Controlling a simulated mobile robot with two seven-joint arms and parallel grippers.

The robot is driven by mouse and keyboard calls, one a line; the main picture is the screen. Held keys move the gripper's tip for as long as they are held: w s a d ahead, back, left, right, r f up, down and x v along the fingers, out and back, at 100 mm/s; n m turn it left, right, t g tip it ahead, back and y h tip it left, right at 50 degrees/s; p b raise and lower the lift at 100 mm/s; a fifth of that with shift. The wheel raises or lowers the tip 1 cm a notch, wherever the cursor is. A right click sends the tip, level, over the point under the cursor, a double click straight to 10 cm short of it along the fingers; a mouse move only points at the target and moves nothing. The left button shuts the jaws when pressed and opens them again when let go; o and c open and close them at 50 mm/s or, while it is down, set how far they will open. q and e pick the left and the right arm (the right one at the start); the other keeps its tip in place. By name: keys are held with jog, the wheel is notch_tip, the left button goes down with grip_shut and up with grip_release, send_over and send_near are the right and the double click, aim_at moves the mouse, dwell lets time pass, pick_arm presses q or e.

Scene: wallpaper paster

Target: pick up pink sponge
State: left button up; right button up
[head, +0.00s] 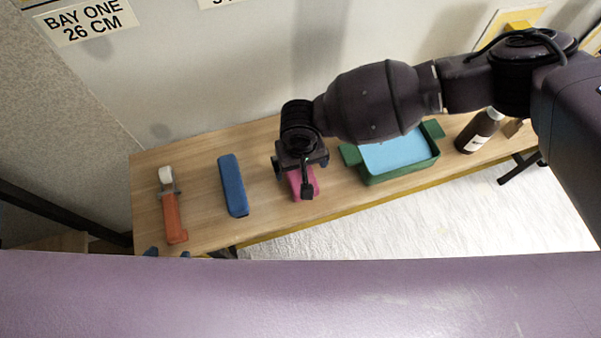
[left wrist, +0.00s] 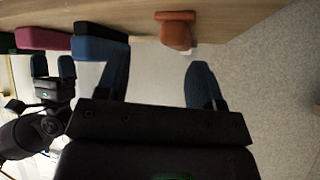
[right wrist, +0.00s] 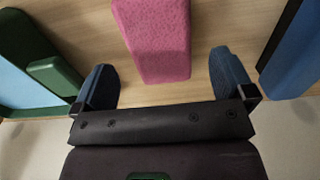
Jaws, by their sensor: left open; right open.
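The pink sponge (head: 314,184) lies on the wooden bench, partly hidden under my right gripper (head: 303,165) in the head view. In the right wrist view the sponge (right wrist: 155,40) extends down between the fingers of my right gripper (right wrist: 160,68), which is open, with a gap on both sides. I cannot tell how high the gripper is above the bench. My left gripper (left wrist: 160,60) is open and empty near the bench edge, by the orange-handled tool. Only its blue fingertips (head: 168,253) show in the head view. The sponge (left wrist: 43,38) also shows in the left wrist view.
On the bench (head: 200,155), an orange-handled tool (head: 173,215) and a blue block (head: 233,185) lie left of the sponge. A green tray (head: 400,171) with a light blue inside and a dark bottle (head: 478,132) stand to its right. A wall runs behind.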

aim_at(300, 174)
jog(key=f, duration=0.1)
jog(key=f+b, duration=0.1)
jog(key=f, duration=0.2)
jog(key=shift+s, duration=0.3)
jog(key=shift+f, duration=0.25)
jog(key=shift+w, duration=0.1)
jog(key=c, duration=1)
jog(key=shift+r, duration=0.5)
pick_arm(q)
notch_tip(300, 174, up, 4)
jog(key=p, duration=0.5)
jog(key=shift+w+d+f+t+p, duration=0.1)
jog(key=shift+t+p, duration=0.2)
jog(key=shift+p, duration=0.1)
pick_arm(e)
notch_tip(300, 174, up, 19)
pick_arm(q)
jog(key=shift+w, duration=0.1)
